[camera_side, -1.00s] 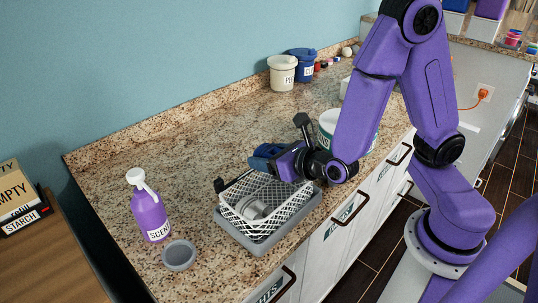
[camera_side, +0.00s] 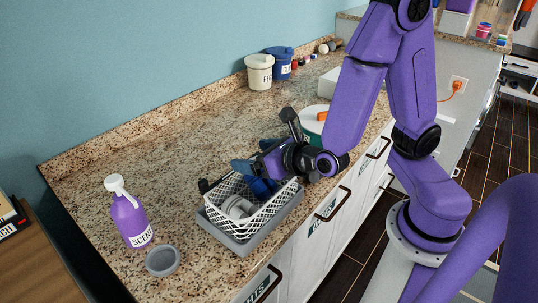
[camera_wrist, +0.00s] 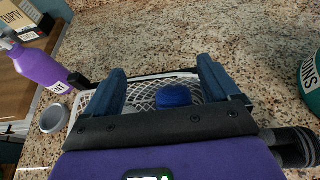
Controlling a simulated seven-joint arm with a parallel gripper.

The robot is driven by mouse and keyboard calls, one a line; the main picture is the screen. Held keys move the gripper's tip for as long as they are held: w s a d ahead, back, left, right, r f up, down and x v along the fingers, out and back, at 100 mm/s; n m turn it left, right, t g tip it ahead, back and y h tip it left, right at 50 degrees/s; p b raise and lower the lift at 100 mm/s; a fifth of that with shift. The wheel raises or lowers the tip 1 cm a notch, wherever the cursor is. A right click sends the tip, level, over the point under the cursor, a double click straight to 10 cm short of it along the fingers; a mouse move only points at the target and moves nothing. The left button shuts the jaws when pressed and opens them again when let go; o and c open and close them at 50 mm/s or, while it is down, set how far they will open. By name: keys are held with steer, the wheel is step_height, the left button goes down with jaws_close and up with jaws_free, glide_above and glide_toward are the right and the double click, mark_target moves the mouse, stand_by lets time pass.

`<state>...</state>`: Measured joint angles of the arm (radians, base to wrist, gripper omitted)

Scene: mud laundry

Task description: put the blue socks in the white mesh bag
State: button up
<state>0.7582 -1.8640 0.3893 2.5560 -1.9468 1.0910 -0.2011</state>
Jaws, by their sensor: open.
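The white mesh bag (camera_side: 268,213) looks like an open basket with lattice sides, set on a grey tray (camera_side: 243,244) near the counter's front edge. The blue socks (camera_side: 262,187) are a rolled ball at the bag's far end, below my gripper (camera_side: 256,167). In the wrist view the blue ball (camera_wrist: 173,96) shows between my spread fingers (camera_wrist: 168,88), apart from both, against the white mesh (camera_wrist: 142,94). My gripper is open above the bag. Whether the ball rests on the bag's floor is hidden. A grey-and-white roll (camera_side: 238,207) lies inside the bag.
A purple scent bottle (camera_side: 130,216) and a small grey bowl (camera_side: 162,260) stand left of the bag. A white-and-green tub (camera_side: 312,122) stands behind my wrist. The counter's middle is clear.

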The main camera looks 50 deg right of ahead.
steer(key=shift+v, duration=2.7)
steer(key=d+m+h, duration=0.1)
steer(key=d+m+g+h, duration=0.1)
steer(key=d+m, duration=0.1)
steer(key=d+m+h, duration=0.1)
steer(key=m, duration=0.1)
steer(key=shift+s+d+r+g, duration=0.25)
steer(key=shift+s+r+g, duration=0.05)
steer(key=shift+s+g, duration=0.1)
steer(key=s+d+m+g+h, duration=0.2)
steer(key=s+d+m+g, duration=0.2)
steer(key=m, duration=0.4)
steer(key=s+a+m+g+y, duration=0.4)
steer(key=s+m+g, duration=0.3)
steer(key=s+m, duration=0.3)
steer(key=shift+s+y, duration=0.65)
steer(key=shift+y, duration=0.05)
